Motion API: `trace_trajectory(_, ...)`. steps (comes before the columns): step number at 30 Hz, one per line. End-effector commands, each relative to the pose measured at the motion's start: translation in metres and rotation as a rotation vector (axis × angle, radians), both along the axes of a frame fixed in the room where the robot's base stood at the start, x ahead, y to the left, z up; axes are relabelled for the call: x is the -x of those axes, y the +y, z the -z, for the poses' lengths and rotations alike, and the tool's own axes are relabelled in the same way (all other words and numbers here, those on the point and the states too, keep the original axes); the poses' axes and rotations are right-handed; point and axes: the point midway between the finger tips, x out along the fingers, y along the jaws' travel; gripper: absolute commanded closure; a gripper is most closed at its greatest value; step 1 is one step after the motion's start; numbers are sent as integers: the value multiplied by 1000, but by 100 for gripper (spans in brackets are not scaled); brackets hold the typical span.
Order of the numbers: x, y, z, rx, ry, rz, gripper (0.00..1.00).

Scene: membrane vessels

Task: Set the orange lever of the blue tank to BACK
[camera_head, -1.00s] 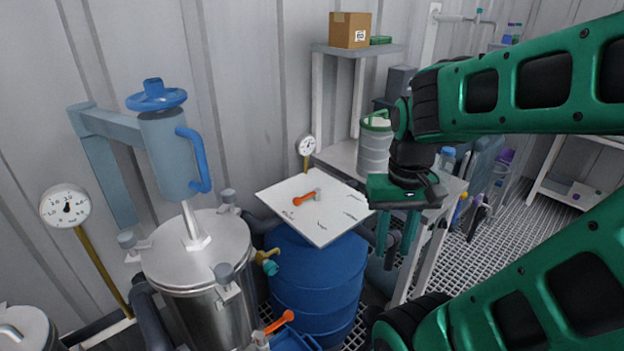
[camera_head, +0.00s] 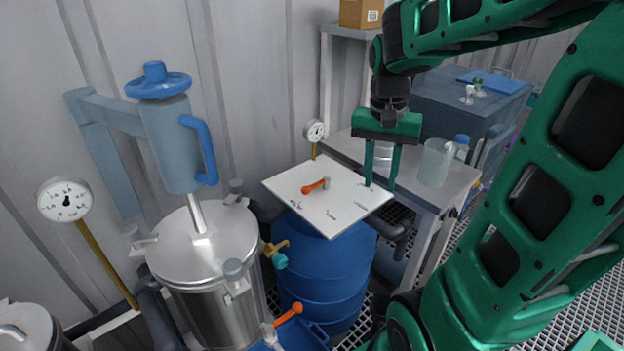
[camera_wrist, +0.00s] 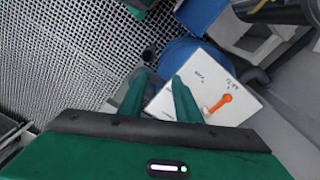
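The blue tank (camera_head: 322,272) stands at the centre, with a tilted white panel (camera_head: 345,212) on top. The orange lever (camera_head: 313,187) lies on this panel, its grey pivot to the right and its handle pointing left. It also shows in the wrist view (camera_wrist: 222,101) on the white panel (camera_wrist: 231,73). The panel's small labels are unreadable. My gripper (camera_head: 381,180) is open and empty, fingers pointing down, by the panel's right corner and apart from the lever. In the wrist view its fingers (camera_wrist: 158,80) are spread to the left of the lever.
A steel vessel (camera_head: 205,250) with a blue handwheel (camera_head: 157,82) stands left of the tank. A second orange lever (camera_head: 287,314) is low at the front. A gauge (camera_head: 315,131) rises behind the panel. A table (camera_head: 445,192) with containers is to the right.

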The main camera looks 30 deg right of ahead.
Motion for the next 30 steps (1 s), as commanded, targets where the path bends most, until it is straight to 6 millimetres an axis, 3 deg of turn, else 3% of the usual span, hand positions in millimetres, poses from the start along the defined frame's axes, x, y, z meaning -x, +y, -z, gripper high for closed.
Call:
trace_trajectory(1, -26, 0, -1, 4, 3, 44, 70)
trace_trajectory(6, -109, 9, 2, 3, -9, 221, 70)
trace_trajectory(9, -151, 17, 8, -8, -16, 317, 70)
trace_trajectory(13, -192, 27, 17, -26, -22, 414, 70)
trace_trajectory(19, -221, 36, 25, -43, -26, 491, 70)
trace_trajectory(23, -224, 37, 34, -45, -25, 503, 70)
trace_trajectory(30, -223, 36, 71, -45, -23, 502, 70)
